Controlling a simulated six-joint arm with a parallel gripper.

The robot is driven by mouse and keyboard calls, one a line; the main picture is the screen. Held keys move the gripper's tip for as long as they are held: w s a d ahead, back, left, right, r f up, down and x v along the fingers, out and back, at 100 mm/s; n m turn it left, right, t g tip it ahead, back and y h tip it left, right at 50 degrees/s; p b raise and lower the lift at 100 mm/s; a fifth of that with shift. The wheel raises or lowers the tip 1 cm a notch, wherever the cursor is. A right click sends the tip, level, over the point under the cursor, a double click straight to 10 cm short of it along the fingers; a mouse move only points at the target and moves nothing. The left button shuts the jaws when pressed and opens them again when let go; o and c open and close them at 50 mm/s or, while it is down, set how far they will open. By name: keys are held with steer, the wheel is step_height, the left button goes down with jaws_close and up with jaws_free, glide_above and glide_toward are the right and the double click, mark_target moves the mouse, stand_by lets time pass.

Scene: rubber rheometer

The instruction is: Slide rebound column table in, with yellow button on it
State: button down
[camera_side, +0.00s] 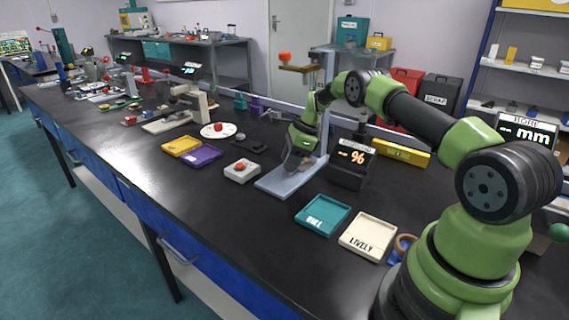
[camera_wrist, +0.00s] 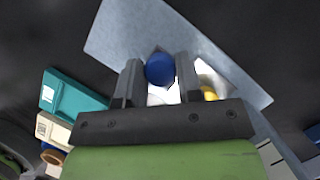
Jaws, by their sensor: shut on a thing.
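The rebound column (camera_side: 327,105) rises from a flat pale blue-grey base plate (camera_side: 280,183) on the black bench. My gripper (camera_side: 298,165) is low in front of the column, above the plate. In the wrist view my gripper (camera_wrist: 157,80) is shut on a round blue knob (camera_wrist: 160,69) between its two fingers. A bright white surface (camera_wrist: 205,75), perhaps the table, shows behind the fingers. A yellow button (camera_wrist: 209,93) shows beside the right finger, partly hidden by the gripper. Whether it lies on the table I cannot tell. The base plate (camera_wrist: 120,30) spreads behind the fingers.
A display reading "- %" (camera_side: 352,165) stands right of the column. A teal tray (camera_side: 323,229) and a cream tray marked LIVELY (camera_side: 368,250) lie in front. A grey box with a red button (camera_side: 242,180) stands left of the plate. A wooden arm (camera_side: 298,69) projects above.

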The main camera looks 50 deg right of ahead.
mark_target(304, 170)
steer(key=shift+d, duration=0.35)
steer(key=c, duration=0.8)
jaws_free()
steer(key=shift+a, duration=0.1)
steer(key=shift+v, duration=5.05)
steer(key=shift+s, duration=0.15)
